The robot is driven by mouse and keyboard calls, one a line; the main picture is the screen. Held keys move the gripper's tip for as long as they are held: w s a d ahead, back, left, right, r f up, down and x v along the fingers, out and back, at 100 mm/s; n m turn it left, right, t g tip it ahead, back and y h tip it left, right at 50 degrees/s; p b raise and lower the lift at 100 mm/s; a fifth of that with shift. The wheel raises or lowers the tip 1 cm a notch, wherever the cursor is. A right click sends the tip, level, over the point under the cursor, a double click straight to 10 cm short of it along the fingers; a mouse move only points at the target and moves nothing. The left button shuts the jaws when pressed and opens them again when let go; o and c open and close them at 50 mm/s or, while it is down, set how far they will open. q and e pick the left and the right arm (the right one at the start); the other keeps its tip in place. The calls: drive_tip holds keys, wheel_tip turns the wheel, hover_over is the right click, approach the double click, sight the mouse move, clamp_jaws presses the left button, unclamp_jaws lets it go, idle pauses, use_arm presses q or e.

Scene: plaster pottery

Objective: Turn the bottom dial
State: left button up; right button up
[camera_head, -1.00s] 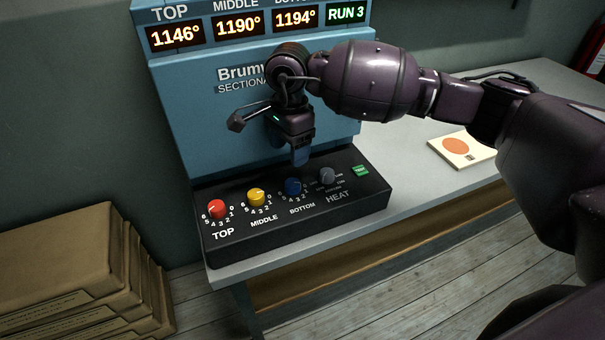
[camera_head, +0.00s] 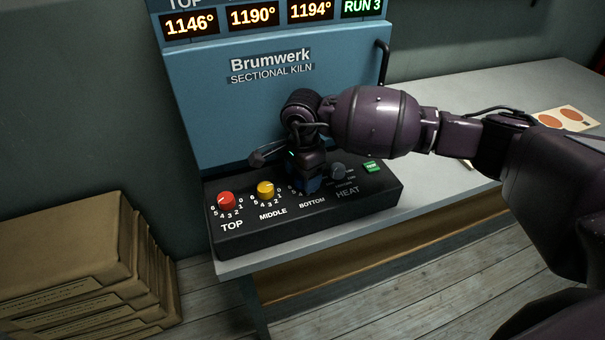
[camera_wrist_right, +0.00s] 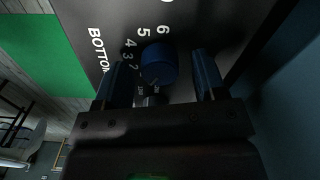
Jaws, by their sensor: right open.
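The bottom dial is a blue knob (camera_wrist_right: 159,64) on the black control panel (camera_head: 262,232). In the head view it is hidden behind my right gripper (camera_head: 308,188), which points down over the BOTTOM label's place. In the right wrist view the right gripper (camera_wrist_right: 160,82) is open, with one finger on each side of the blue knob. The knob shows between the fingers, with gaps to both; I cannot tell any contact. Numbers and the word BOTTOM show beside it. My left gripper is not in view.
The red top dial (camera_head: 226,201) and yellow middle dial (camera_head: 265,190) sit left of the gripper. A grey heat dial (camera_head: 338,171) and a green button (camera_head: 373,167) sit right of it. The blue kiln (camera_head: 270,115) rises behind. Brown boxes (camera_head: 75,255) stand at left.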

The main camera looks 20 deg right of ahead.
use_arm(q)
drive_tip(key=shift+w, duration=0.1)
use_arm(e)
drive_tip(key=c, duration=0.9)
drive_tip(key=shift+f+n+b, duration=0.3)
drive_tip(key=shift+n+b, duration=0.5)
drive_tip(key=shift+n, duration=0.2)
drive_tip(key=shift+n+b, duration=0.35)
drive_tip(key=shift+n, duration=0.25)
drive_tip(key=shift+r+n+b, duration=0.1)
drive_tip(key=shift+n+b, duration=0.4)
drive_tip(key=shift+n, duration=0.5)
drive_tip(key=shift+r, duration=0.15)
drive_tip(key=o, duration=0.9)
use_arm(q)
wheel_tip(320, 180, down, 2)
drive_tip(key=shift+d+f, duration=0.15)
